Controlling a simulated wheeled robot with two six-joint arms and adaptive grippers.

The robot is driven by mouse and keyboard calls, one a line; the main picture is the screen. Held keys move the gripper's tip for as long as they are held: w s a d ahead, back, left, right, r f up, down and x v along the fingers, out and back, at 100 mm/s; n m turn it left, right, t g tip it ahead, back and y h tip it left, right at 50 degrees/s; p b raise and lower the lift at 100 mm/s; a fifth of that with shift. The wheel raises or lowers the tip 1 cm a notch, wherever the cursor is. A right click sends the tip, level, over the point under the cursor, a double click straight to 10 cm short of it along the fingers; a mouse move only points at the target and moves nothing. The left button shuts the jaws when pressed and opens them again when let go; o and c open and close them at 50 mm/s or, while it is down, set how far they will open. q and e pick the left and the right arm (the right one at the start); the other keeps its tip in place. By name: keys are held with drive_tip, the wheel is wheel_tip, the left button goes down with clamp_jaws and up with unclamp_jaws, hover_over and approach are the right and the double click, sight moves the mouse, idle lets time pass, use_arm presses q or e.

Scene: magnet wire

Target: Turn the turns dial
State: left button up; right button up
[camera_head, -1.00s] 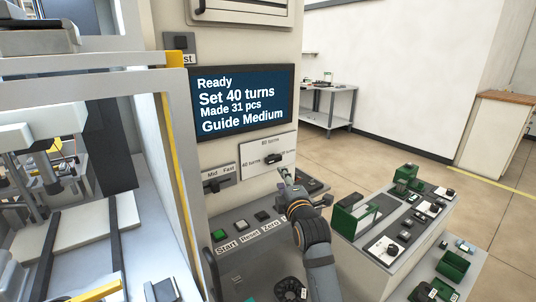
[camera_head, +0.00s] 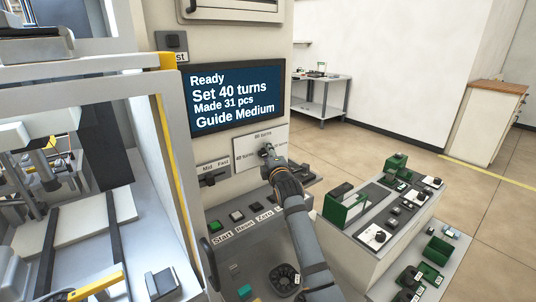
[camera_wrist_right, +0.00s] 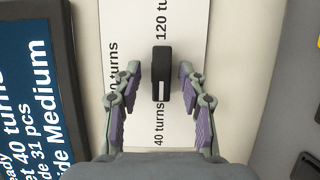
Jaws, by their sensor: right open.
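The turns dial is a black knob (camera_wrist_right: 161,72) with a white mark, on a white label plate (camera_wrist_right: 180,25). In the right wrist view its mark points down toward the "40 turns" label. My right gripper (camera_wrist_right: 159,88) is open, with one finger on each side of the knob and a gap on both sides. In the head view the right gripper (camera_head: 267,151) is in front of the label plate (camera_head: 245,146) and largely covers the dial. The screen (camera_head: 235,96) reads "Set 40 turns". My left gripper is not in view.
A Mid/Fast switch (camera_head: 213,180) sits left of the plate. Below is a sloped panel with a green button (camera_head: 217,227) and other labelled buttons. A bench with green parts (camera_head: 345,208) stands right of my arm. The yellow-edged machine frame (camera_head: 172,150) is at left.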

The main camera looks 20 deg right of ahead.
drive_tip(key=shift+w+f, duration=0.15)
drive_tip(key=shift+f, duration=0.05)
drive_tip(key=shift+r, duration=0.1)
clamp_jaws()
